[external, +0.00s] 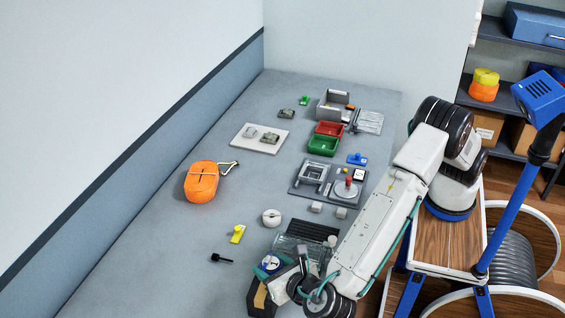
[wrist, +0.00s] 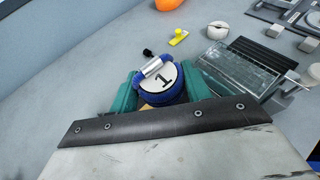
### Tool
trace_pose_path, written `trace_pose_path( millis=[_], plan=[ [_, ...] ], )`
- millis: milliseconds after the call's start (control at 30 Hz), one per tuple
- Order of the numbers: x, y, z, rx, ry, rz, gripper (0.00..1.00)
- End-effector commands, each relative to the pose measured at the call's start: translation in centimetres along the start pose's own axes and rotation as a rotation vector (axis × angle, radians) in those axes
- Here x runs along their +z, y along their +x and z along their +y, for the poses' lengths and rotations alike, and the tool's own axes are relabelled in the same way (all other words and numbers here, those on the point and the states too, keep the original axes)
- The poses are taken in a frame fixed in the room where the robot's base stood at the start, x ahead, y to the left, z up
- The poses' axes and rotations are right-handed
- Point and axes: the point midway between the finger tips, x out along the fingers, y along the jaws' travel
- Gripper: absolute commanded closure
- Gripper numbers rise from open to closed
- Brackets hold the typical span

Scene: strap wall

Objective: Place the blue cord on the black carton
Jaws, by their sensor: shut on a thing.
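The blue cord (wrist: 181,91) is a round blue coil with a white face marked 1 and a silver piece at its side. My gripper (wrist: 157,90) is shut on it, with a teal jaw at each side in the wrist view. In the external view the cord (external: 270,262) shows at the end of my gripper, low in the picture. The black carton (external: 261,304) with a tan strip is directly below it, partly hidden by my gripper. I cannot tell whether the cord touches the carton.
A clear box and black grate (external: 313,231) stand close to the right of my gripper. A yellow tag (external: 238,234), a black peg (external: 221,259) and a white round knob (external: 271,217) lie nearby. An orange strap bundle (external: 201,182) lies farther back. The table's left part is bare.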

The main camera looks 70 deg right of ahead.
Motion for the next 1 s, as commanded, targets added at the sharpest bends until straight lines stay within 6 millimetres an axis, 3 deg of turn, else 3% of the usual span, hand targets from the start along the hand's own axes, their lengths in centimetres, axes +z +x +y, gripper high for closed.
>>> trace_pose_path(
  millis=[200, 467, 800, 833, 900, 1000],
  plan=[
    [0.1, 0.6, 1.4, -0.001, 0.001, 0.0, 0.75],
    [-3.1, 1.9, 1.4, -0.001, -0.003, -0.001, 0.75],
    [-3.4, 2.0, 1.4, 0.0, -0.001, -0.001, 0.75],
    [-3.5, 2.0, 1.4, 0.0, -0.001, -0.001, 0.5],
    [-3.4, 2.0, 1.4, 0.0, 0.0, -0.001, 0.31],
    [-3.4, 2.0, 1.4, 0.0, 0.0, -0.001, 0.31]
  ],
)
